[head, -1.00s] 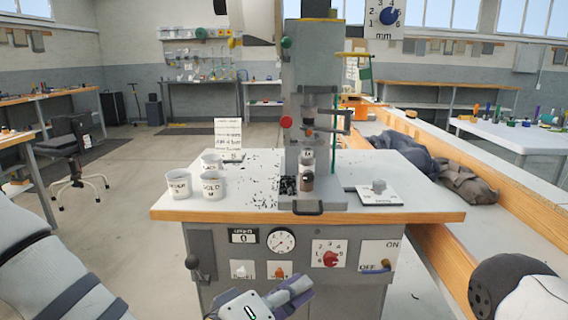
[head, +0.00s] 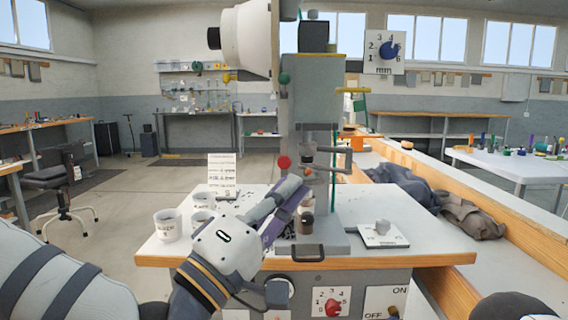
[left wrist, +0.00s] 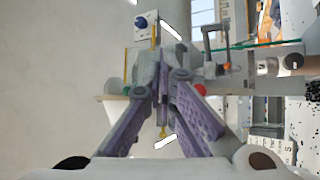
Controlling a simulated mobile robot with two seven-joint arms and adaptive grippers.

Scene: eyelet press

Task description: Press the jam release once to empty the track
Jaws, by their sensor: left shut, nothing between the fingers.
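The press (head: 318,95) stands on the bench, a grey column with a red round knob (head: 284,162) and a green knob (head: 285,78) on its left side. I cannot tell from its look which control is the jam release. My left gripper (head: 299,188) is shut and empty, its purple fingers just below and right of the red knob, in front of the press. In the left wrist view the closed fingers (left wrist: 163,75) point toward a white dial plate with a blue knob, and the red knob (left wrist: 197,88) shows right of them. The gripper hides part of the press's lower left.
White labelled cups (head: 168,226) and an instruction card (head: 222,172) stand at the bench's left. A plate with a grey knob (head: 382,230) lies right of the press. The front panel has a red dial (head: 332,306).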

